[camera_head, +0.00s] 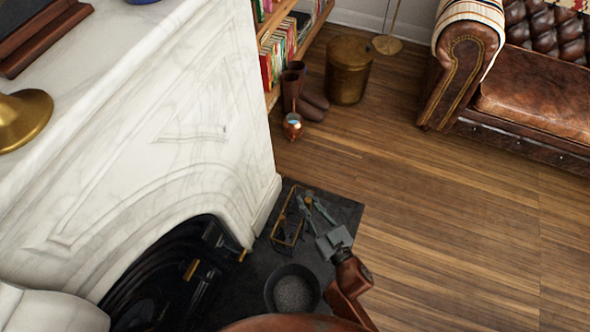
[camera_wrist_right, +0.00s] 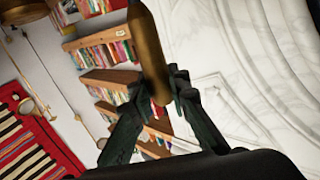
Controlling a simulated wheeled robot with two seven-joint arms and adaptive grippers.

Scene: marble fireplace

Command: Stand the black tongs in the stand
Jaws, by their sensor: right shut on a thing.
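The stand (camera_head: 289,225), a thin brass-coloured frame, is on the dark hearth slab beside the fireplace opening. My right gripper (camera_head: 309,203) is just to the right of the stand's upper part in the head view. In the right wrist view its two dark fingers (camera_wrist_right: 159,100) are shut on a smooth brass-coloured rod-like piece (camera_wrist_right: 150,45). This may be the handle of the tongs, but the black part is not clearly seen. A small orange-brass bit shows between the fingertips in the head view. My left gripper is not in view.
A dark round bucket with grey contents (camera_head: 293,291) stands on the hearth slab (camera_head: 340,208) near my right arm. The white marble fireplace (camera_head: 190,130) rises at left. Brown boots (camera_head: 297,95) and a brass bin (camera_head: 347,72) stand farther back. The wooden floor at right is clear.

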